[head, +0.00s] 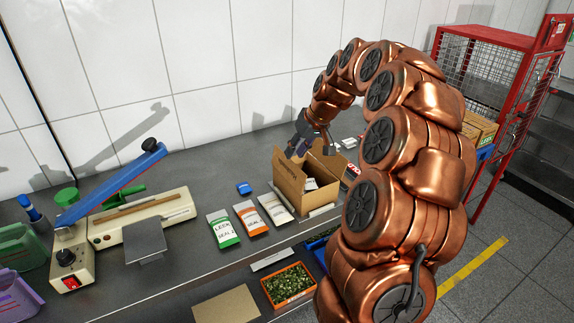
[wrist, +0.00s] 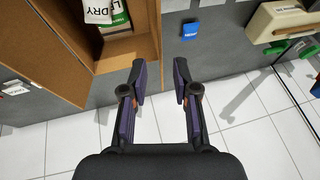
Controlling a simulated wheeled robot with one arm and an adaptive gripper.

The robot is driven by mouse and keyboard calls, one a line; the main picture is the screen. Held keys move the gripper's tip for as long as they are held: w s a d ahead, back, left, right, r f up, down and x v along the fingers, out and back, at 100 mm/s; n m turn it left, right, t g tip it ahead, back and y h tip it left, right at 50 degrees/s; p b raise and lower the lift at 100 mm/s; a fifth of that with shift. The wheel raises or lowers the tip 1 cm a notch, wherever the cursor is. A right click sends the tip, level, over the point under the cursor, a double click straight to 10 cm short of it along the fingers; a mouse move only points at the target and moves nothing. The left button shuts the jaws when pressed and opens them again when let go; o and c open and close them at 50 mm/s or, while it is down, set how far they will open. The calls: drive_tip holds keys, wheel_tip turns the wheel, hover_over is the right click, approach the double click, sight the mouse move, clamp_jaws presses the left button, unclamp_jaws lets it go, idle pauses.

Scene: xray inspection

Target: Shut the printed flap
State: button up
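An open cardboard box (head: 289,188) stands on the grey bench below my arm. Its flaps stick up, and dark marks show near the top of its left side, too small to read. I cannot tell for certain which flap is printed. In the wrist view, a large bare cardboard panel (wrist: 40,45) spreads at the left, and the box's inside shows with packets (wrist: 100,12) in it. My gripper (wrist: 159,75) is open and empty beside the box, over the bench's wall-side edge. In the head view my gripper (head: 303,143) is above the box's back left corner.
Several labelled packets (head: 223,230) lie left of the box. A blue block (head: 244,188) lies behind them. A sealer with a blue lever (head: 110,187) stands at the left. An orange tray (head: 289,285) is in front. A white tiled wall (head: 210,80) is close behind; a red cage (head: 490,65) stands right.

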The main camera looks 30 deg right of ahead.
sight(287, 165)
drive_tip(key=p+x, duration=0.2)
drive_tip(key=x, duration=0.5)
drive_tip(key=shift+w+a+f, duration=0.1)
clamp_jaws()
idle(0.3)
